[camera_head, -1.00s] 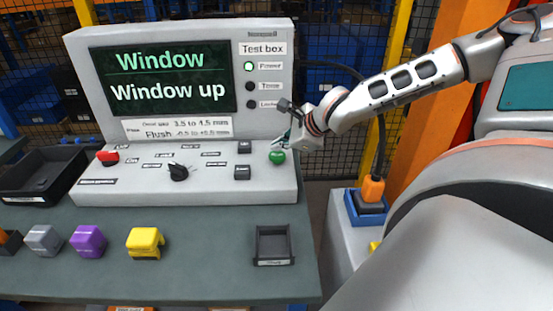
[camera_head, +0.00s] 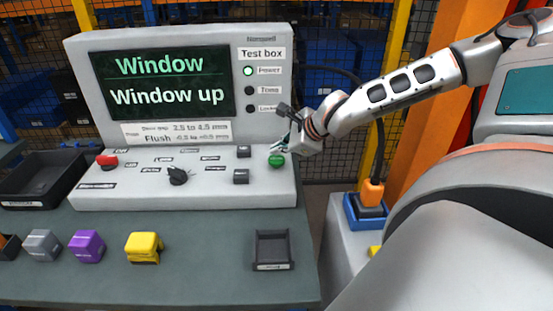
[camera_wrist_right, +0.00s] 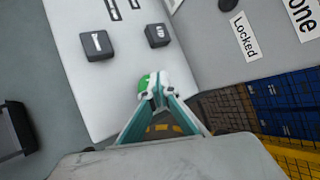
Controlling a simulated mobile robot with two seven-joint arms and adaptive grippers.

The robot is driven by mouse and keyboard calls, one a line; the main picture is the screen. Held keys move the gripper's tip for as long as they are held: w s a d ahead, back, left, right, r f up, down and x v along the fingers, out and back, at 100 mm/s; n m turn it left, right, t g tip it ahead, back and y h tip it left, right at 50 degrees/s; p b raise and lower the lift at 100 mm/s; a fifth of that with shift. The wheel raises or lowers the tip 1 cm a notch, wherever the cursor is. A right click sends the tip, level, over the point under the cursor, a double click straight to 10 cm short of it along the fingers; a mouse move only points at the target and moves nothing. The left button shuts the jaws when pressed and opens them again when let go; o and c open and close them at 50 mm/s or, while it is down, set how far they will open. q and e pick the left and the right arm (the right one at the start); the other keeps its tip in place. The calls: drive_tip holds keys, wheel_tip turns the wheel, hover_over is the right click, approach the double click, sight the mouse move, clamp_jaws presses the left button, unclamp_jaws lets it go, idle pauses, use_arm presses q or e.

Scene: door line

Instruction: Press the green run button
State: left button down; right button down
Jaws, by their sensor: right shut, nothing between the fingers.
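The green run button (camera_head: 276,160) is at the right end of the test box's sloped panel (camera_head: 220,193). My right gripper (camera_head: 280,147) is shut and empty, with its fingertips right at the button's upper edge in the head view. In the right wrist view the green button (camera_wrist_right: 145,84) shows just beyond the closed fingertips (camera_wrist_right: 156,92), which cover part of it. I cannot tell whether they touch it. The screen (camera_head: 163,82) reads "Window" and "Window up", and the Power lamp (camera_head: 248,71) is lit green. My left gripper is not in view.
The panel also has a red switch (camera_head: 106,160), a black knob (camera_head: 178,176) and black keys (camera_head: 241,176). Yellow (camera_head: 144,247), purple (camera_head: 87,246) and grey (camera_head: 42,245) blocks and an empty tray (camera_head: 272,251) are on the table. A blue-and-orange fixture (camera_head: 367,207) stands right.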

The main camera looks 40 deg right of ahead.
idle(0.3)
drive_tip(key=shift+f+b, duration=0.35)
drive_tip(key=shift+f, duration=0.1)
drive_tip(key=shift+f+b, duration=0.35)
drive_tip(key=shift+f, duration=0.15)
idle(0.8)
drive_tip(key=shift+r, duration=0.1)
drive_tip(key=shift+r+p, duration=0.65)
drive_tip(key=shift+r, duration=0.2)
drive_tip(key=shift+r, duration=0.1)
